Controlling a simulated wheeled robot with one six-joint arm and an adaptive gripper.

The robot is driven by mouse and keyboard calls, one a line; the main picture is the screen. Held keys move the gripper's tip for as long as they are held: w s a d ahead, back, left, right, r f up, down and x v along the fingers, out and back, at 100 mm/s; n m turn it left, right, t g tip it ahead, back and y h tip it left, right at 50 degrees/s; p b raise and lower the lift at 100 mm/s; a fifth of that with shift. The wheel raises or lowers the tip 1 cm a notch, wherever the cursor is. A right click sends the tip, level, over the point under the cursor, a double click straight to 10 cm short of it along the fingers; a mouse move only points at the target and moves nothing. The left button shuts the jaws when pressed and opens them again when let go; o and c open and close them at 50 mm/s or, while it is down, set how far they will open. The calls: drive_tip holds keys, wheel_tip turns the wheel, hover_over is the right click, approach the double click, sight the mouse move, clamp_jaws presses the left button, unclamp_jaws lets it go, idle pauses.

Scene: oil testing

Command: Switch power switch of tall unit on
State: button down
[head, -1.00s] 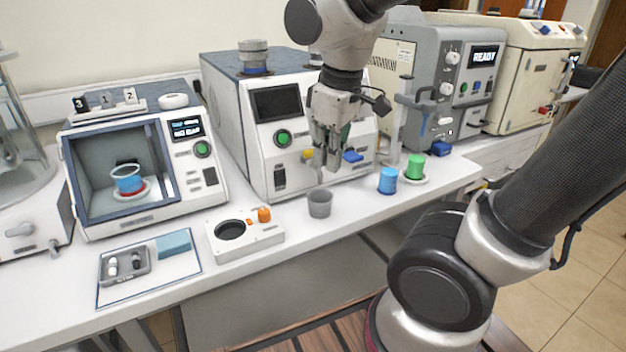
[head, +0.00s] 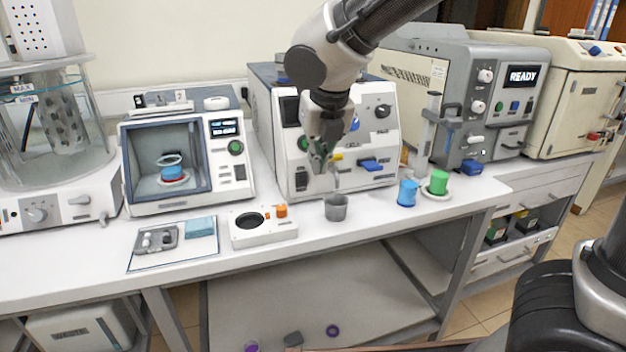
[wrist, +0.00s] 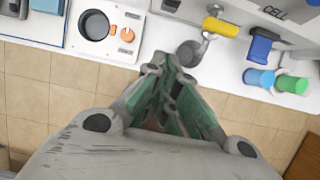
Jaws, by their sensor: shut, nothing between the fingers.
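A tall white unit (head: 382,143) stands mid-bench, with a dark screen, a green button, a yellow lever (head: 336,157) and a blue lever (head: 371,164). A black rocker switch (head: 301,181) is low on its front left; its position is too small to tell. My gripper (head: 321,158) is shut and empty, in front of this panel, right of and above the rocker.
The grey cup (head: 336,207) stands below the unit's spout. Blue (head: 407,193) and green (head: 439,183) cups stand to the right. A white plate with an orange knob (head: 264,224) lies in front. A chamber unit (head: 232,178) stands left, a grey READY unit (head: 473,95) right.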

sight(302, 181)
idle(0.4)
drive_tip(key=w+a+f, duration=0.2)
drive_tip(key=w+f, duration=0.5)
drive_tip(key=f, duration=0.1)
drive_tip(key=shift+w+f, duration=0.15)
drive_tip(key=shift+f, duration=0.25)
drive_tip(key=shift+w+a, duration=0.1)
